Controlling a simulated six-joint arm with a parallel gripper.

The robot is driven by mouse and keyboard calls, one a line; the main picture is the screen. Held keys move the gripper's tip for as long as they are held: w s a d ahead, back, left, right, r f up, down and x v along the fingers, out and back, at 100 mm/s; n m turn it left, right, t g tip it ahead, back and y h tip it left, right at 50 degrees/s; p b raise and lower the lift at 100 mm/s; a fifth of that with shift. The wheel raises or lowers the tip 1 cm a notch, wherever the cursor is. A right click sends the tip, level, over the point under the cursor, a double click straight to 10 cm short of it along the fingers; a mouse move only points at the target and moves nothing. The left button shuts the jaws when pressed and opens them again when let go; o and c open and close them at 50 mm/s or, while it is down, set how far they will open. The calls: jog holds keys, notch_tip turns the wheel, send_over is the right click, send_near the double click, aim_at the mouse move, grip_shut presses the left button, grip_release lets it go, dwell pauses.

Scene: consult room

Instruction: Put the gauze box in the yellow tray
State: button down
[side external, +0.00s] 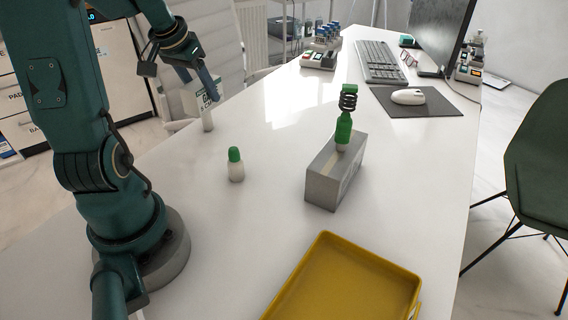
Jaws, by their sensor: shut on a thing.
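The gauze box (195,102), white with dark green lettering on its side, is at the far left part of the desk. My gripper (208,90) is shut on it from above, and its fingers cover part of the box. The yellow tray (412,290) lies at the front of the desk, right of centre, and looks empty. Its near end is cut off by the picture's lower edge. The box is well away from the tray.
A grey box (322,190) with a green and black coiled device (343,128) upright at it stands between my gripper and the tray. A green-capped bottle (236,166) stands left of it. A mouse (408,96), keyboard (377,62) and monitor (440,32) are at the back right.

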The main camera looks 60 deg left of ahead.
jog(key=shift+s+a+r, duration=0.25)
jog(key=shift+s, duration=0.15)
jog(key=shift+s+d+r+m, duration=0.1)
jog(key=shift+d+m, duration=0.15)
jog(key=shift+m, duration=0.35)
jog(key=shift+w+d+m+t+h, duration=0.2)
jog(key=shift+d+m+t+h, duration=0.1)
jog(key=shift+m, duration=0.2)
jog(key=w+d+m+h, duration=0.3)
jog(key=w+d+m, duration=0.3)
jog(key=d+m, duration=0.4)
jog(key=m+g+h, duration=0.3)
jog(key=m+g, duration=0.1)
jog(key=m, duration=0.7)
send_over(350, 311)
jog(key=f, duration=0.6)
jog(key=shift+w+a, duration=0.1)
jog(key=shift+a, duration=0.25)
jog(key=shift+d+f, duration=0.3)
jog(key=shift+d, duration=0.1)
jog(key=shift+f, duration=1.85)
